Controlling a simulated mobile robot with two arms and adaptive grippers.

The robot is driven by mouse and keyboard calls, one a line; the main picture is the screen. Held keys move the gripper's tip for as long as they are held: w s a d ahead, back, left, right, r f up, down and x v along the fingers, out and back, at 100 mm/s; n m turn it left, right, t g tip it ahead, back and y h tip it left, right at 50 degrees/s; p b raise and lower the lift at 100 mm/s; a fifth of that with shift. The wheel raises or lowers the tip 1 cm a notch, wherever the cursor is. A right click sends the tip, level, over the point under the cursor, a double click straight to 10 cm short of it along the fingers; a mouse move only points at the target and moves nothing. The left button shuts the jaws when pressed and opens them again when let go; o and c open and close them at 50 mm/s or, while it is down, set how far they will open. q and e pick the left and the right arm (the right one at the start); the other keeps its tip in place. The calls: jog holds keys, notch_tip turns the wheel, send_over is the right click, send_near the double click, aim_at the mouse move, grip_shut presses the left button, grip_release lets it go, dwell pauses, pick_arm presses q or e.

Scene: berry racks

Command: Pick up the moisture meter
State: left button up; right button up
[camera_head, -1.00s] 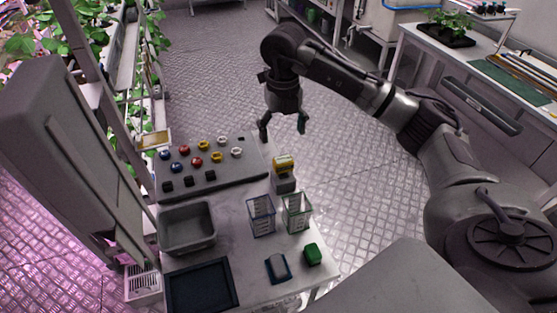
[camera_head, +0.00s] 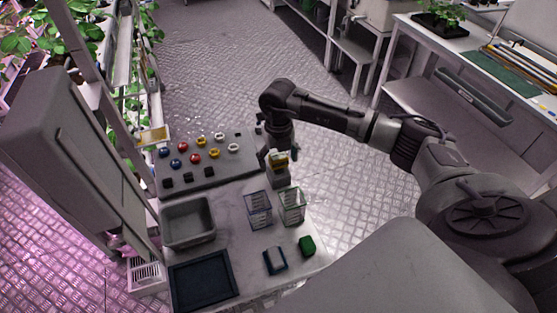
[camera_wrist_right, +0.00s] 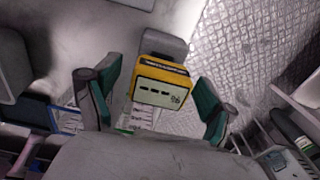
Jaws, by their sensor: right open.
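The moisture meter (camera_head: 278,159) is a small yellow device with a pale face, seated upright on a grey holder (camera_head: 280,177) at the table's right edge. In the right wrist view the meter (camera_wrist_right: 160,88) shows its pale face with dark marks, between the two fingers. My right gripper (camera_wrist_right: 155,92) is open, with a green-padded finger on either side of the meter and a visible gap to each. In the head view the right gripper (camera_head: 280,155) is right at the meter and partly hides it. My left gripper is not in view.
Open floor lies to the right.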

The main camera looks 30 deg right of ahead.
jog(key=shift+c, duration=1.1)
jog(key=c, duration=1.1)
jog(key=shift+r, duration=0.1)
